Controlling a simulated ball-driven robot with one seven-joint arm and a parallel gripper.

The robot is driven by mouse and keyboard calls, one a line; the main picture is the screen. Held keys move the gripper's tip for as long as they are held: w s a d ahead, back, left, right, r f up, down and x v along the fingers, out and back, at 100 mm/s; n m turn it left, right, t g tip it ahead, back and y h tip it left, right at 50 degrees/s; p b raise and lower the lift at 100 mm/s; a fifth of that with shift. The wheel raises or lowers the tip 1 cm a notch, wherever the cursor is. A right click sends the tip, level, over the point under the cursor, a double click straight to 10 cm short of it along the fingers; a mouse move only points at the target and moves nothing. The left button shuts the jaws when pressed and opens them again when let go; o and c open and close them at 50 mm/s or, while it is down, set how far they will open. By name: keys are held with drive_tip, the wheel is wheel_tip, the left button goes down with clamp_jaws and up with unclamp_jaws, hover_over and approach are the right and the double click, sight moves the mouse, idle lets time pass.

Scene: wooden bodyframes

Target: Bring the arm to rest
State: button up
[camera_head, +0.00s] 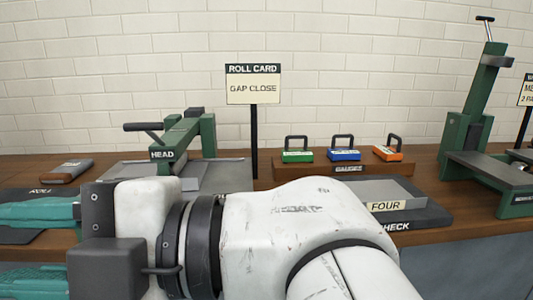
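My white arm (285,225) stretches across the lower front of the head view, with its dark joint ring and wrist at the left. My gripper (38,213) shows only in part at the left edge as teal pieces, an upper and a lower one, with a gap between them. Its fingertips are outside the picture, so I cannot tell whether it is open or shut, or whether it holds anything. The arm hides part of the bench front.
On the wooden bench (440,236) stand a green HEAD press (182,140), a ROLL CARD sign (253,85) reading GAP CLOSE, green, blue and orange padlock-like blocks (344,153), a grey FOUR plate (375,190) on a dark CHECK base and a tall green stand (480,120).

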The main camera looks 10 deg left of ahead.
drive_tip(key=w+d+f+m+t+h, duration=0.1)
drive_tip(key=w+d+f+m+t, duration=0.3)
drive_tip(key=f, duration=0.3)
drive_tip(key=w+d+f+m+t+h, duration=0.1)
drive_tip(key=w+d+f+m+t, duration=0.1)
drive_tip(key=w+d+f+m, duration=0.35)
drive_tip(key=w+d+f+m+t+h, duration=0.2)
drive_tip(key=w+d+f+m+t, duration=0.15)
drive_tip(key=f+m, duration=0.35)
drive_tip(key=s+d+f+m+h, duration=0.2)
drive_tip(key=d+f+m+h, duration=0.25)
drive_tip(key=d+f, duration=0.55)
drive_tip(key=s+d+f+m+h, duration=0.25)
drive_tip(key=d+f+m, duration=0.4)
drive_tip(key=f, duration=0.65)
drive_tip(key=s+d+f+m+g+h, duration=0.2)
drive_tip(key=s+d+f+m+h, duration=0.3)
drive_tip(key=s+d, duration=0.45)
drive_tip(key=s+d+f+m+g+h, duration=0.25)
drive_tip(key=s+d+f, duration=0.35)
drive_tip(key=s+d, duration=0.35)
wheel_tip(320, 180, up, 24)
drive_tip(key=a+p, duration=0.1)
drive_tip(key=p, duration=2.3)
drive_tip(key=shift+w+a+r+y, duration=0.2)
drive_tip(key=shift+r+y, duration=0.05)
drive_tip(key=shift+y, duration=0.1)
